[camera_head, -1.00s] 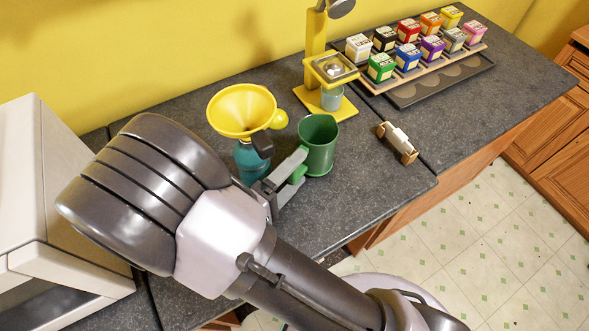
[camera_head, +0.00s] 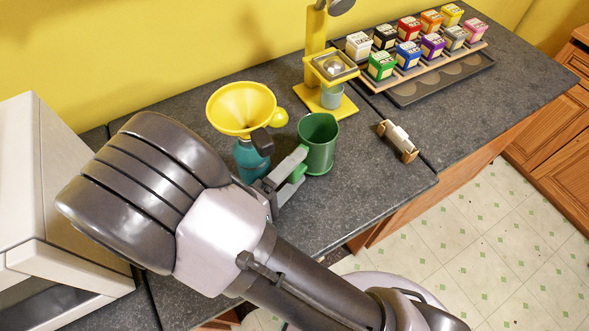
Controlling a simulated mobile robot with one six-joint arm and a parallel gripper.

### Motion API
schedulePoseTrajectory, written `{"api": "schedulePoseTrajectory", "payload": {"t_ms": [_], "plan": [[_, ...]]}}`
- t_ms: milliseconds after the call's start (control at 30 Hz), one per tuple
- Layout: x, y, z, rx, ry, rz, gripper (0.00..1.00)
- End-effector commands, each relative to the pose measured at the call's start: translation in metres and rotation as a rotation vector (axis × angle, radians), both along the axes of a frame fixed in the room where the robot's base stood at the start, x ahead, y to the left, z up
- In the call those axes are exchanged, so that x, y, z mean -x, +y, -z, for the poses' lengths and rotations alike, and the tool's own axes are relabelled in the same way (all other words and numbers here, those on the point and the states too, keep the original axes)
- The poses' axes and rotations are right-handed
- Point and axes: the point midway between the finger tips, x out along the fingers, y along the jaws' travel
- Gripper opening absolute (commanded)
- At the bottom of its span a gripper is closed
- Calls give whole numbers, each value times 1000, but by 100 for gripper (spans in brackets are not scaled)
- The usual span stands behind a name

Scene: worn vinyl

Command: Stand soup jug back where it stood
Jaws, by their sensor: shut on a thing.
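The soup jug (camera_head: 319,145) is a green open-topped jug, upright at the middle of the dark counter. Its handle side faces my gripper (camera_head: 291,172), which is shut on the green handle. Whether the jug's base touches the counter I cannot tell. My arm comes in from the lower right, and its thick joints hide the counter's left part. Just left of the jug is a teal bottle (camera_head: 250,160) with a yellow funnel (camera_head: 242,108) above it; the bottle's lower part is partly hidden by my arm.
A yellow stand (camera_head: 315,50) with a small cup (camera_head: 332,96) is behind the jug. A white roll on a wooden holder (camera_head: 398,139) lies to the right. A rack of coloured boxes (camera_head: 420,60) stands at the back right. Clear counter (camera_head: 355,195) lies in front of the jug.

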Motion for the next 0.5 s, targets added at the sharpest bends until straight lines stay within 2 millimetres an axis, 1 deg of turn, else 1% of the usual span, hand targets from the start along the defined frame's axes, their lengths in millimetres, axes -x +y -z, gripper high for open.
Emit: {"api": "schedulePoseTrajectory", "payload": {"t_ms": [500], "plan": [[0, 0, 5, 0, 0, 0, 5]]}}
